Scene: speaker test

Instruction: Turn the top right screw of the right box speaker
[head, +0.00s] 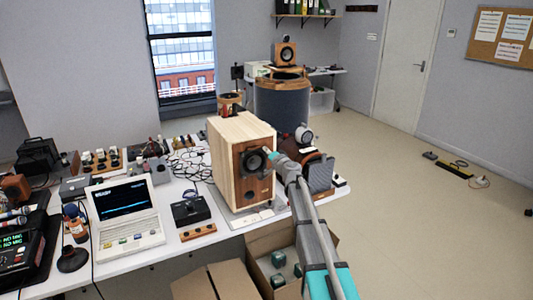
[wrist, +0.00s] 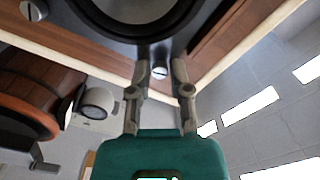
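A light wooden box speaker (head: 227,170) stands on the white table in the head view, with a dark round driver (head: 254,161) in a brown front panel. My gripper (head: 271,155) is at the panel's right side, beside the driver. In the wrist view, my gripper (wrist: 160,64) is open, its two grey fingers apart with nothing held. A silver slotted screw (wrist: 159,73) on the driver's dark rim shows in the gap between the fingers. I cannot tell whether they touch the panel. Another screw (wrist: 34,10) is at upper left. In the head view the screws are too small to tell.
A dark brown object with a reddish rim (wrist: 40,100) is close by in the wrist view. A laptop (head: 127,218) and small devices crowd the table (head: 135,262) to the left. An open cardboard box (head: 258,245) is below the speaker. The floor at right is mostly clear.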

